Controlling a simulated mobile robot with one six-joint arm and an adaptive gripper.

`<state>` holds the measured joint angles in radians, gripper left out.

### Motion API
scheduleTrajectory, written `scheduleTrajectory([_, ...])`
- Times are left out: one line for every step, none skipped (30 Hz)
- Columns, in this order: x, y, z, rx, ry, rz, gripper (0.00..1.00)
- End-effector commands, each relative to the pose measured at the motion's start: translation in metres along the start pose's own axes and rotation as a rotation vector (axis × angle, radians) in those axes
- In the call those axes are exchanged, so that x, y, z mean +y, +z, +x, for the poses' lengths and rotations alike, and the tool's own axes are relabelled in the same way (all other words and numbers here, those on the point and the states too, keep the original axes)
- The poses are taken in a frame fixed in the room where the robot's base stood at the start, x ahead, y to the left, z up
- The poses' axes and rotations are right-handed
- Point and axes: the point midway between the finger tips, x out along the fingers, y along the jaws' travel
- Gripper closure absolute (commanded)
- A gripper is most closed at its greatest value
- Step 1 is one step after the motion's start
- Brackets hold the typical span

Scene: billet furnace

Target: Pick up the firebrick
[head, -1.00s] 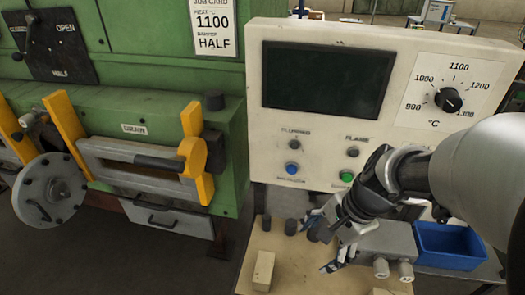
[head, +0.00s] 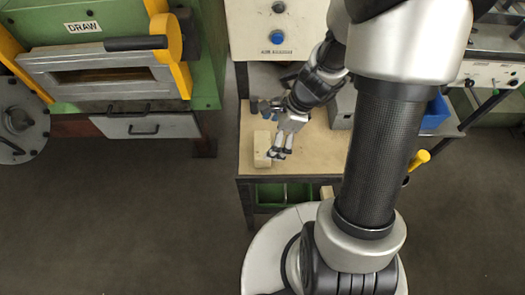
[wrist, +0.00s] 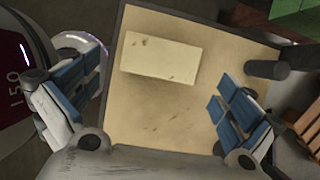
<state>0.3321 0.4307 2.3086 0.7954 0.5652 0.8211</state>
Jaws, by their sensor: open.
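The firebrick (head: 262,148) is a pale cream block on the wooden top of a small bench, near its left front. In the wrist view the firebrick (wrist: 160,58) lies flat, its long side running across the picture, ahead of the fingers and nearer the left one. My gripper (head: 280,153) is at the right side of the brick in the head view. In the wrist view my gripper (wrist: 157,105) is open, with blue-padded fingers wide apart and nothing between them. I cannot tell its exact height above the bench.
The bench top (head: 315,155) is bare to the right of the gripper. Dark cylinders stand behind; one dark cylinder (wrist: 267,69) is beside the right finger. A blue bin (head: 436,112) is at the right. The green furnace (head: 208,75) stands at the left.

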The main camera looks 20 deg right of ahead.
Motion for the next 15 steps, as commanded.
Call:
scheduleTrajectory([0.0,-0.001,0.006,0.0,0.001,0.0,0.0])
scheduleTrajectory([0.0,-0.001,0.008,0.0,0.001,0.0,0.0])
scheduleTrajectory([0.0,0.0,0.009,0.0,0.001,-0.001,0.0])
scheduleTrajectory([0.0,0.0,0.01,0.0,0.0,-0.001,0.0])
scheduleTrajectory([0.0,0.0,0.011,0.0,0.0,-0.001,0.0])
scheduleTrajectory([0.0,0.0,0.012,0.0,0.001,-0.002,0.0])
scheduleTrajectory([0.0,0.0,0.015,0.0,0.001,-0.002,0.0])
scheduleTrajectory([0.0,0.0,0.018,0.0,0.001,-0.002,0.0])
scheduleTrajectory([0.0,0.0,0.023,0.0,0.001,-0.002,0.0])
scheduleTrajectory([0.0,0.0,0.027,0.0,0.002,-0.002,0.0])
scheduleTrajectory([-0.001,0.0,0.032,0.0,0.002,-0.003,0.0])
scheduleTrajectory([-0.001,0.0,0.039,0.001,0.002,-0.002,0.0])
scheduleTrajectory([-0.001,0.0,0.044,0.001,0.002,-0.001,0.0])
scheduleTrajectory([-0.001,0.0,0.049,0.0,0.002,-0.001,0.0])
scheduleTrajectory([-0.001,0.0,0.055,0.001,0.003,-0.002,0.0])
